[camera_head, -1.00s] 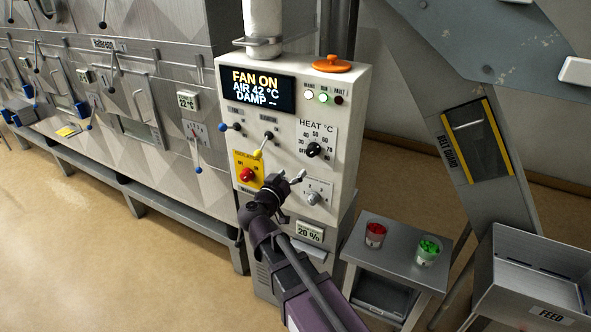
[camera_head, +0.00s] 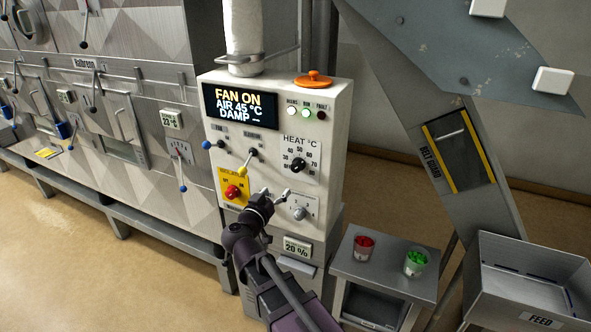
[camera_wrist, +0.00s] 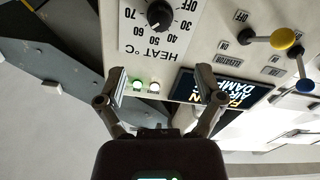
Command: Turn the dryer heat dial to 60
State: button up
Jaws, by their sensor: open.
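The heat dial (camera_head: 298,165) is a black round knob on a white scale plate on the dryer's control panel (camera_head: 336,130). In the wrist view the dial (camera_wrist: 160,14) is at the top, upside down. My gripper (camera_head: 276,193) is open and empty, in front of the panel, below and left of the dial in the head view. In the wrist view my gripper (camera_wrist: 162,88) has its fingers spread, apart from the dial. The display (camera_head: 240,106) reads FAN ON, AIR 45 °C, DAMP.
A grey knob (camera_head: 299,213) lies below the dial. Left are a yellow-tipped lever (camera_head: 247,163), a blue-tipped lever (camera_head: 212,145) and a red isolator switch (camera_head: 232,191). A side table (camera_head: 345,262) holds red and green containers.

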aim_at(295, 170)
jog(key=x, duration=1.3)
jog(key=shift+w+d, duration=0.1)
jog(key=shift+w, duration=0.25)
jog(key=c, duration=1.2)
